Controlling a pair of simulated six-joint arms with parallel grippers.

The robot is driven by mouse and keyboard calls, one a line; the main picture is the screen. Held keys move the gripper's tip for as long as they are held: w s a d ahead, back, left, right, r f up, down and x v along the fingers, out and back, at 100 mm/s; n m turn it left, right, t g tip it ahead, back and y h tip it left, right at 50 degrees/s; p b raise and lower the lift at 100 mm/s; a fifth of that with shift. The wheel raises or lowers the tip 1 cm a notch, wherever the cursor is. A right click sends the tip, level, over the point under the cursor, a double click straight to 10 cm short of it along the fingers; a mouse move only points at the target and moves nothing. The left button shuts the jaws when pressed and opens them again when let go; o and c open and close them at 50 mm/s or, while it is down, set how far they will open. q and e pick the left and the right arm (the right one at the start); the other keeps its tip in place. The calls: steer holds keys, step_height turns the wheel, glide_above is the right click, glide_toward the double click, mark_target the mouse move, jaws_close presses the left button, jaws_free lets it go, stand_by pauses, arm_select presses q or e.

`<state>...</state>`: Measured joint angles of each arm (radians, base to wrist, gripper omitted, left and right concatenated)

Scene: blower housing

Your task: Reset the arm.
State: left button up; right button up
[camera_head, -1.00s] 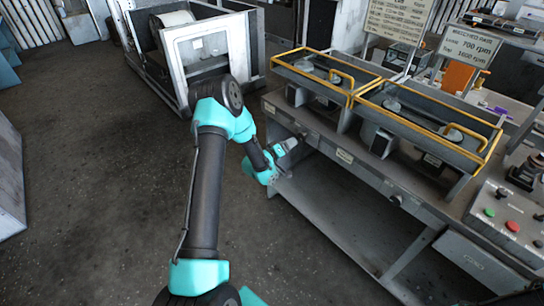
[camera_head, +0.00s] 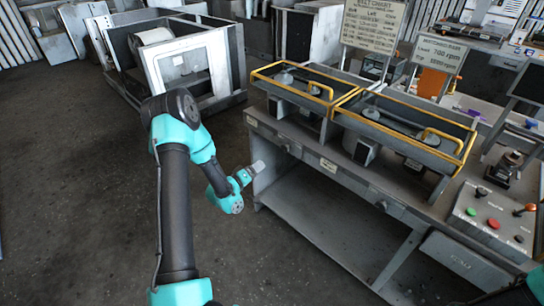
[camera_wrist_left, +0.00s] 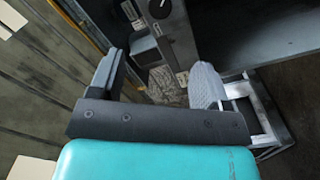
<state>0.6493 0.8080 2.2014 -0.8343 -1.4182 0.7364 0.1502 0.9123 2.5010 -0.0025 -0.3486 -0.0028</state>
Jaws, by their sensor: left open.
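My left arm (camera_head: 176,215) reaches forward from the bottom of the head view and bends at the elbow. My left gripper (camera_head: 257,168) is in front of the left end of the grey workbench (camera_head: 330,166), below its top edge. In the left wrist view the jaws (camera_wrist_left: 158,85) are apart, with a dark finger on the left and a light grey finger on the right. Nothing shows held between them. A piece of my right arm shows at the lower right of the head view; its gripper is out of sight.
Two yellow-railed trays (camera_head: 405,125) stand on the bench. A control panel (camera_head: 492,216) with coloured buttons is at the right. A white-framed machine (camera_head: 183,62) stands beyond the elbow. The floor (camera_head: 70,180) left of my arm is clear.

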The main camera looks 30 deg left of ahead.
arm_select(q)
steer(key=s+d+f+m+g, duration=0.2)
steer(key=s+d+f+g, duration=0.15)
steer(key=d+f, duration=0.35)
steer(key=s+d+f+m+g, duration=0.2)
steer(key=d+f+g, duration=0.25)
steer(key=d, duration=0.35)
steer(key=s+d+f+m+g, duration=0.1)
steer(key=s+d+g, duration=0.3)
steer(key=s, duration=0.4)
steer(key=s+d+f+m+g, duration=0.1)
steer(key=s+d+m+g, duration=0.1)
steer(key=s+d+g, duration=0.2)
steer(key=s+d, duration=0.2)
steer(key=s, duration=0.2)
steer(key=shift+d+f+g+h, duration=0.2)
steer(key=shift+d+g+h, duration=0.1)
steer(key=shift+g, duration=0.1)
